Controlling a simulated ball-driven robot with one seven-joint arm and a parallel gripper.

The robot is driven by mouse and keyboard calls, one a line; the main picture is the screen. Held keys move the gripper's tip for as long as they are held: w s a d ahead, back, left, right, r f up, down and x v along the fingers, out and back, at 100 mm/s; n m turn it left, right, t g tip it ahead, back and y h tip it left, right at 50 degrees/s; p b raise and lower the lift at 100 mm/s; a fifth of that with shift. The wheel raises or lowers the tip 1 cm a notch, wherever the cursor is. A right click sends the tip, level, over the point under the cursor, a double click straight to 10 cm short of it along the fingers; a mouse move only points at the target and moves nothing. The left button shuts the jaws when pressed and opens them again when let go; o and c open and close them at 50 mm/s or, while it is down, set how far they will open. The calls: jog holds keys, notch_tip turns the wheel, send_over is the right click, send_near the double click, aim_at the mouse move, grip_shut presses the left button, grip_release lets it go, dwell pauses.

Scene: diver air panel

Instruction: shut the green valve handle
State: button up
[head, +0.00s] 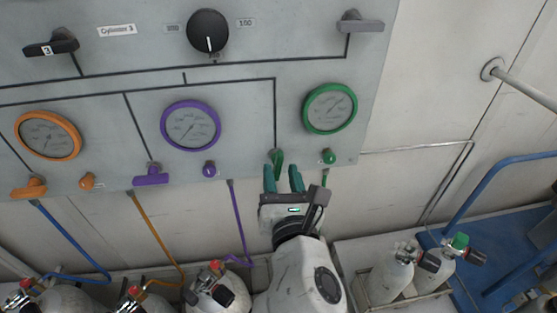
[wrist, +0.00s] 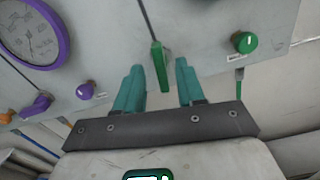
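The green valve handle (head: 277,162) sits on the lower right of the panel, below and left of the green-ringed gauge (head: 330,108). In the wrist view the handle (wrist: 160,68) points down along the panel line, upright with a slight tilt. My gripper (head: 283,178) is just below it, with teal fingers open. In the wrist view the fingers (wrist: 158,82) stand apart on either side of the handle's lower part, with visible gaps. Whether the fingers touch the handle is not shown, but it looks free of them.
A green knob (wrist: 244,42) is to the right of the handle. The purple handle (head: 150,175) and purple knob (head: 209,169) are to the left. Cylinders (head: 390,273) stand below, beside a blue trolley (head: 500,240).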

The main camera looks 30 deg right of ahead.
aim_at(279, 167)
jog(key=shift+x, duration=1.85)
jog(key=shift+c, duration=0.3)
grip_shut()
